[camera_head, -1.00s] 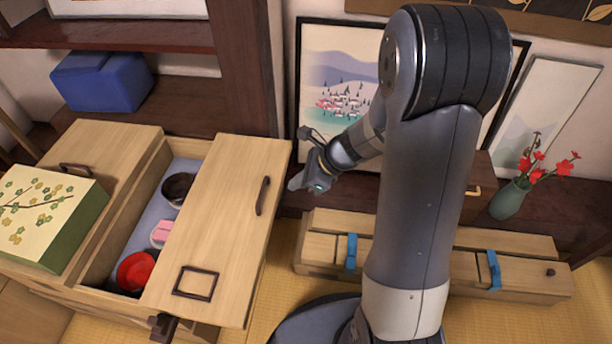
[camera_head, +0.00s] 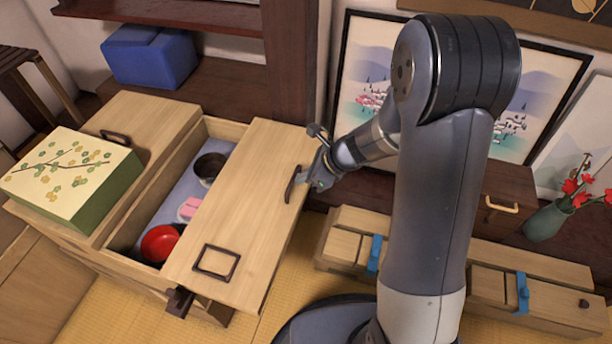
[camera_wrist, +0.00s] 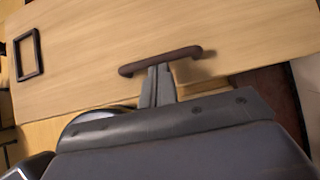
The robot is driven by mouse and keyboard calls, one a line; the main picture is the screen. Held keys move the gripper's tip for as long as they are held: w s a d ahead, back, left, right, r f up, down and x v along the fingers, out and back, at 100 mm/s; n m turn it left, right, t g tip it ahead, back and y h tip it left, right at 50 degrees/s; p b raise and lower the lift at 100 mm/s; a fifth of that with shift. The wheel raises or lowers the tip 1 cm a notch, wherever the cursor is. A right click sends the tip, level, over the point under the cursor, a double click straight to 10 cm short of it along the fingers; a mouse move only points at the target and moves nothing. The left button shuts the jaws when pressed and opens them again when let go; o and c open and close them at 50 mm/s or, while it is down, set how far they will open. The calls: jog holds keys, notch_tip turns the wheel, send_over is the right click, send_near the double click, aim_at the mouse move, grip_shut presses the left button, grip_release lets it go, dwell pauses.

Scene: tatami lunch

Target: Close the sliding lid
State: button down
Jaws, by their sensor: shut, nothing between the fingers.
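The sliding lid (camera_head: 250,200) is a pale wooden panel on a wooden chest, slid to the right. The left part of the opening is uncovered. The lid carries a dark bar handle (camera_head: 291,184) near its right edge and a dark square frame (camera_head: 216,262) near its front. My gripper (camera_head: 306,186) is shut and empty at the right side of the handle. In the wrist view, its fingers (camera_wrist: 160,72) reach the near side of the handle (camera_wrist: 160,61). I cannot tell whether they touch it.
Inside the opening are a dark bowl (camera_head: 208,167), a pink item (camera_head: 189,208) and a red bowl (camera_head: 160,243). A green box with a floral top (camera_head: 70,175) sits on the chest's left part. A long wooden box with blue straps (camera_head: 450,285) lies right.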

jog(key=p, duration=0.7)
send_over(235, 171)
jog(key=shift+a, duration=0.1)
jog(key=shift+r, duration=0.1)
